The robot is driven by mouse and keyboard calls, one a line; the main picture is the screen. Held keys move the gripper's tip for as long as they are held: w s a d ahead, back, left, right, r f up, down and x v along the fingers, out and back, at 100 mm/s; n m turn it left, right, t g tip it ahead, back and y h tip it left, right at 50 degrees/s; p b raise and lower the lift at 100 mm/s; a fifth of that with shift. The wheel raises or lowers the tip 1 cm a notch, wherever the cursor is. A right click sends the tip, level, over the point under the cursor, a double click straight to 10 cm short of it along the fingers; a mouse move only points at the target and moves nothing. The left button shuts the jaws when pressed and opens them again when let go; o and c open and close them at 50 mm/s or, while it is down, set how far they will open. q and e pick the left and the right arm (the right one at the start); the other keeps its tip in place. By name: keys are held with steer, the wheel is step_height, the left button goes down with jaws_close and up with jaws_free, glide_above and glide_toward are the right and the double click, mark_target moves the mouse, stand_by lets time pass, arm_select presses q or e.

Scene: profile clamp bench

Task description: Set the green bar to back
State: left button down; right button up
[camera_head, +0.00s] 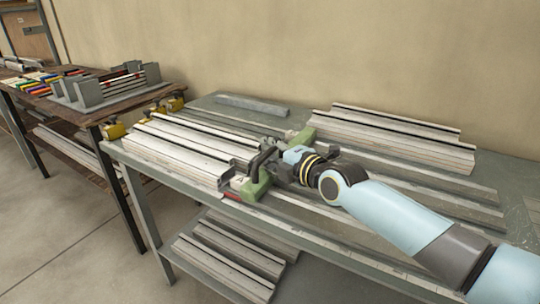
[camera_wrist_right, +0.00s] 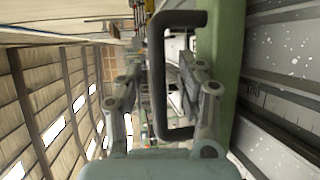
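The green bar (camera_head: 254,188) lies across the profile bench, with its near end by the front edge and another green part (camera_head: 304,136) farther back. A black C-shaped handle (camera_wrist_right: 158,80) stands on the bar; the green surface (camera_wrist_right: 228,60) shows beside it in the right wrist view. My right gripper (camera_wrist_right: 160,88) has its fingers on either side of the handle's grip, with a gap visible, so it looks open. In the head view my right gripper (camera_head: 272,164) partly hides the bar's middle. My left gripper is not in view.
White profiles (camera_head: 180,150) lie left of the bar, and another stack (camera_head: 395,140) lies at the back right. A grey strip (camera_head: 252,105) lies along the back. A wooden table (camera_head: 70,112) at the left holds grey brackets (camera_head: 88,92). More profiles (camera_head: 225,262) lie on the lower shelf.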

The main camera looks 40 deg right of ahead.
steer(key=shift+c, duration=0.5)
jaws_close()
